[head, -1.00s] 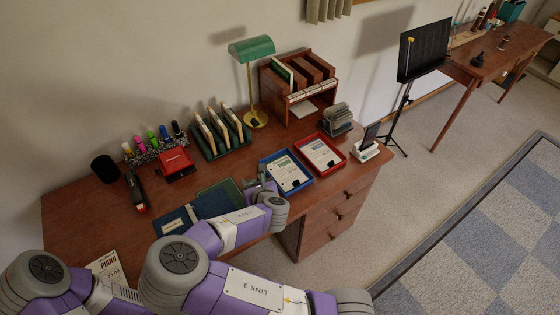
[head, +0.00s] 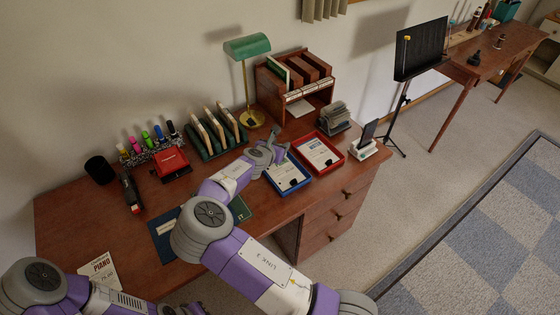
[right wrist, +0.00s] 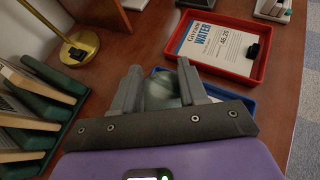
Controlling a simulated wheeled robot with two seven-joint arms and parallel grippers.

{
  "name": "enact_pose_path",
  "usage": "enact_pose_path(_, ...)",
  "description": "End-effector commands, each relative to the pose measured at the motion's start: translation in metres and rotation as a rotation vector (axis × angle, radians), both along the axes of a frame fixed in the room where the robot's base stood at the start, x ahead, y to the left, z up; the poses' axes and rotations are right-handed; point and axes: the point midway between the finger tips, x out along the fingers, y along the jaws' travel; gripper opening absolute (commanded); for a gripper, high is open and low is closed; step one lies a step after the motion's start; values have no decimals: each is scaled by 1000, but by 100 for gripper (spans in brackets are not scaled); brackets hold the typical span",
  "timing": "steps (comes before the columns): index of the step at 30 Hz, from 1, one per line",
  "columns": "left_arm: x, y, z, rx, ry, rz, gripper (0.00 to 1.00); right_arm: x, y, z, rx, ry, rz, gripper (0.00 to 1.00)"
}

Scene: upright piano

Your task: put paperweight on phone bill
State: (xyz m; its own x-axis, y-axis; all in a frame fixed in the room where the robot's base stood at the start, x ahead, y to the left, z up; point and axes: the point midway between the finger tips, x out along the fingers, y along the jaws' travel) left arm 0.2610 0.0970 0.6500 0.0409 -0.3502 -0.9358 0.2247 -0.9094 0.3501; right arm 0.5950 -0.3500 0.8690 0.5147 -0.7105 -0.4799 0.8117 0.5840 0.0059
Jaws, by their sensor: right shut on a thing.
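My right gripper (head: 270,152) is beside the left edge of the blue tray (head: 301,184), above the desk. In the right wrist view its fingers (right wrist: 160,90) are shut on a greenish, glassy paperweight (right wrist: 162,92). The blue tray holds a printed sheet (head: 286,173), partly covered by the gripper; I cannot read whether it is the phone bill. In the right wrist view the blue tray (right wrist: 246,101) lies mostly hidden behind the gripper. The red tray (right wrist: 262,72) holds a bill headed "WATER" (right wrist: 212,45).
A file sorter (head: 215,135) and a green lamp (head: 247,48) stand behind the gripper. A wooden organizer (head: 300,85), rotary card file (head: 334,117) and phone stand (head: 364,150) are near the trays. A dark blue folder (head: 165,240) lies at the front.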

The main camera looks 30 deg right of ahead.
Motion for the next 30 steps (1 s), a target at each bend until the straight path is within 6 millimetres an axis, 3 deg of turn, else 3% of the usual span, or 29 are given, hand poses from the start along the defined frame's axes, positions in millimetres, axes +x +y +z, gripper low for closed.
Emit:
enact_pose_path(14,0,0,-18,0,0,0,0,0,0,-54,-2,0,2,0)
enact_pose_path(23,0,0,-18,0,0,0,0,0,0,-56,-1,-1,2,0)
enact_pose_path(24,0,0,-18,0,0,0,0,0,0,-57,0,0,2,44)
enact_pose_path(29,0,0,-18,0,0,0,0,0,0,-57,0,0,2,68)
enact_pose_path(30,0,0,-18,0,0,0,0,0,0,-57,0,0,2,69)
